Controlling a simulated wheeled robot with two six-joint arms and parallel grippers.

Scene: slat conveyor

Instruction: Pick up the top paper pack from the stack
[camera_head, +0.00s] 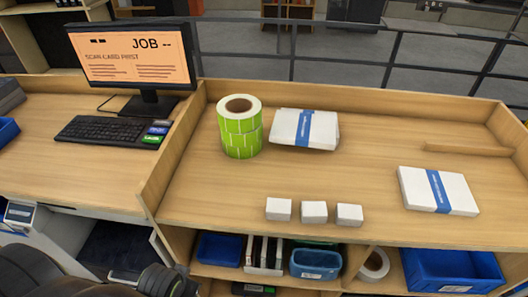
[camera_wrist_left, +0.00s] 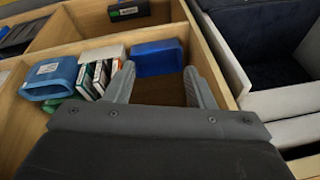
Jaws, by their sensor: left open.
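A white paper pack with a blue band (camera_head: 288,124) lies on the wooden counter (camera_head: 370,165), just right of the green label rolls. It sits slightly skewed, and its lower edge suggests another layer beneath, but I cannot tell clearly. A second white paper pack with a blue band (camera_head: 410,185) lies apart at the right of the counter. My left gripper (camera_wrist_left: 160,82) is open and empty in the left wrist view, over the shelf compartments below the counter. My left arm shows dark at the bottom left of the head view. My right gripper is not in view.
Green label rolls (camera_head: 240,140) stand upright beside the first pack. Small white boxes (camera_head: 314,212) line the counter's front edge. A monitor (camera_head: 130,55) and keyboard (camera_head: 110,131) are left, behind a wooden divider. Blue bins (camera_head: 455,268) sit in the shelf below. The counter's middle is clear.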

